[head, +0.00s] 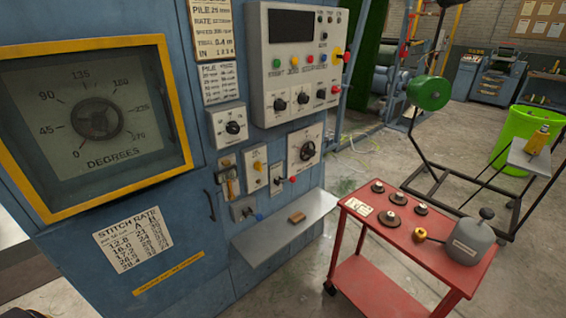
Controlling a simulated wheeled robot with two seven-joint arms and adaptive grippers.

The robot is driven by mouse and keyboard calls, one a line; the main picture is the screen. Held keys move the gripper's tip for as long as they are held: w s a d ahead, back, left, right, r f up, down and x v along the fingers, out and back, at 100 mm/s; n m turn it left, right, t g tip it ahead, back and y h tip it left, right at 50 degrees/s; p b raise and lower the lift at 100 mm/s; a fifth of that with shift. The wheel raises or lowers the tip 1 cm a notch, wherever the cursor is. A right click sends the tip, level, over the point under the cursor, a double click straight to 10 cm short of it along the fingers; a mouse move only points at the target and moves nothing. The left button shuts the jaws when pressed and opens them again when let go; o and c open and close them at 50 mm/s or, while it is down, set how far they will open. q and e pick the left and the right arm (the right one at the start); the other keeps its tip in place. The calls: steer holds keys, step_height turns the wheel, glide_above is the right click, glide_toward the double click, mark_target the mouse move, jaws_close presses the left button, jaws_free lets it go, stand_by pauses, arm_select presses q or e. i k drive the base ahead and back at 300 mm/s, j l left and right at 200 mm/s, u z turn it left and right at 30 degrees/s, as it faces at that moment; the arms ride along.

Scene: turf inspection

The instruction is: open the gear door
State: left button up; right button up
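No label in view reads gear door. A yellow-framed panel (186,130) on the blue machine at the left looks like a door and appears shut. Behind its pane is a dial marked in degrees with a dark handwheel (97,119) at its middle. A thin dark handle (210,205) stands upright on the blue machine front (190,215), right of the frame's lower corner. I cannot tell which panel this handle belongs to. Neither of my grippers is in view.
A grey control panel (275,115) with knobs and buttons is right of the yellow frame. A grey shelf (262,245) juts out below the controls. A red cart (385,245) with weights stands to the right. Concrete floor (355,160) is open behind the cart.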

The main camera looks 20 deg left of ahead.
mark_target(136, 256)
steer(key=u, duration=1.9)
steer(key=k+l+u, duration=0.15)
steer(key=k+l, duration=0.3)
